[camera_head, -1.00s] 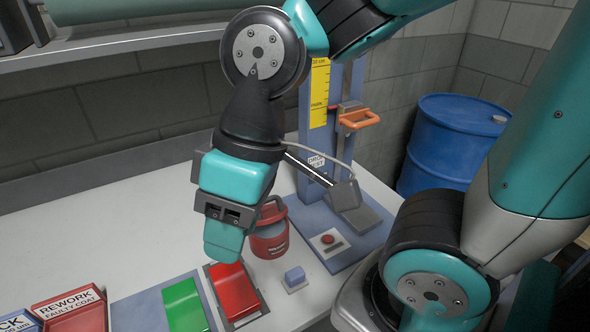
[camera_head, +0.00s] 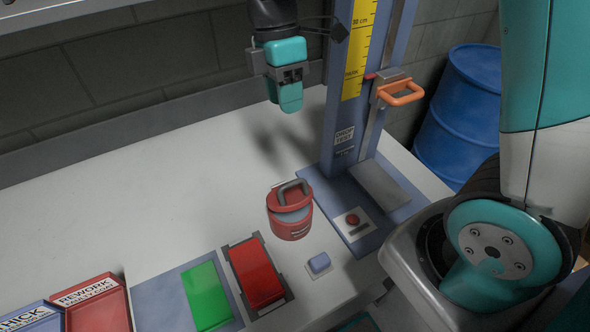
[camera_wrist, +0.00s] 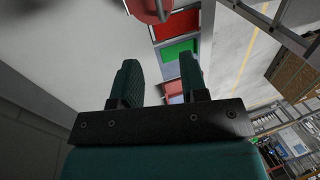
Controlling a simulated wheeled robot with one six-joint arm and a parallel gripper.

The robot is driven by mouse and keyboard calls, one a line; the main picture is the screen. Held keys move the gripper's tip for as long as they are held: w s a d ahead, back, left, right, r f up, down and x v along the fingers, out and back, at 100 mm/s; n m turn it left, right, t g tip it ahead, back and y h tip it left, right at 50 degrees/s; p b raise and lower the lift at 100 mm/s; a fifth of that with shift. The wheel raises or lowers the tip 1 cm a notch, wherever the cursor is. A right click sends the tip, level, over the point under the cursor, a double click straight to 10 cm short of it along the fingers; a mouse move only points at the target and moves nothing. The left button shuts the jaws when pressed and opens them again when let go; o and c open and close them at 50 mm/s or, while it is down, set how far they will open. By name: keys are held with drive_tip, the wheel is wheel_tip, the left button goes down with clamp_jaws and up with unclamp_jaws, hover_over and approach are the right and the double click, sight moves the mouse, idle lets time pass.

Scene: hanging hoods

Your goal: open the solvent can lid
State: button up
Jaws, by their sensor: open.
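The solvent can (camera_head: 290,224) is a small red can standing upright on the white bench, with a red lid (camera_head: 287,199) and a grey handle on top. The lid appears to sit on the can. Part of the can's red rim and handle (camera_wrist: 150,10) shows at the top edge of the wrist view. My gripper (camera_head: 289,104) is up and behind the can, near the blue column, and touches nothing. In the wrist view my gripper's two fingers (camera_wrist: 160,75) are apart with nothing between them.
A blue test stand (camera_head: 345,130) with an orange handle (camera_head: 401,92) rises right of the can. A blue drum (camera_head: 462,115) stands right. The bench left is clear.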

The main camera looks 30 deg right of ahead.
sight(296, 181)
drive_tip(key=p+x, duration=0.3)
drive_tip(key=x, duration=1.4)
drive_tip(key=shift+f, duration=0.2)
drive_tip(key=shift+c, duration=0.2)
clamp_jaws()
